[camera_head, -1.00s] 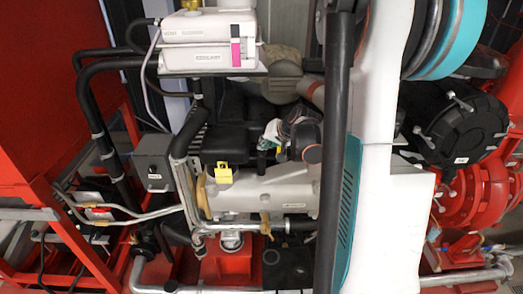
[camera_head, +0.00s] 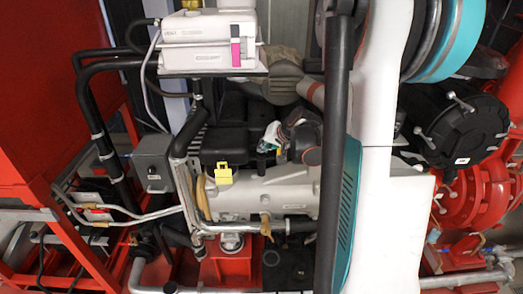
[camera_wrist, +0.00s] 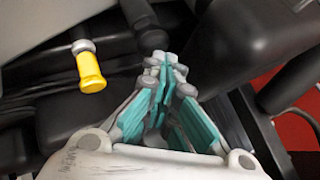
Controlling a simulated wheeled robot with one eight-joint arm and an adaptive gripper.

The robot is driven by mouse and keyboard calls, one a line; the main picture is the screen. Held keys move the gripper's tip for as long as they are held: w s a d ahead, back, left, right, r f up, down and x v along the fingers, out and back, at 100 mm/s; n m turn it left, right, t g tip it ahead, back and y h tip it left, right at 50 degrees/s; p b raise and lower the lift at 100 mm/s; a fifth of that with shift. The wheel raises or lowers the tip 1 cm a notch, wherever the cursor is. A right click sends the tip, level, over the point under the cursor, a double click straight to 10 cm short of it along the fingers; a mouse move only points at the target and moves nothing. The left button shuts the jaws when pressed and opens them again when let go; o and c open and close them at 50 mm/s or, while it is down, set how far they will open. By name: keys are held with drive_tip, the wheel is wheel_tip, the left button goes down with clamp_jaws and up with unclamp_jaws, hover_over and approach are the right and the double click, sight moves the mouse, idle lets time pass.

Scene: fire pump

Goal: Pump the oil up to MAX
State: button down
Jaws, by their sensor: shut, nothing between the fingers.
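My gripper (camera_wrist: 165,75) has its teal-padded fingers together and empty over black engine parts in the wrist view. In the head view my gripper (camera_head: 268,140) is small, just right of the black engine cover (camera_head: 228,140). A yellow cylindrical knob (camera_wrist: 90,72) with a metal collar lies left of the fingertips in the wrist view, apart from them. A yellow piece (camera_head: 223,173) sits on the engine's near side, left of and below my gripper in the head view. I cannot tell whether these are the same. No oil level or MAX mark is readable.
A white tank (camera_head: 205,55) with a pink-marked strip stands above the engine. A grey box (camera_head: 152,165) and pipes (camera_head: 110,150) lie to the left. A red pump (camera_head: 480,200) and a black round housing (camera_head: 465,125) are at right. Room around the engine is tight.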

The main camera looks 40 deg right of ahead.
drive_tip(key=shift+r, duration=0.1)
drive_tip(key=shift+r+p, duration=0.9)
drive_tip(key=shift+r, duration=0.4)
drive_tip(key=shift+r, duration=0.1)
wheel_tip(320, 180, up, 5)
drive_tip(key=p, duration=0.3)
idle(0.4)
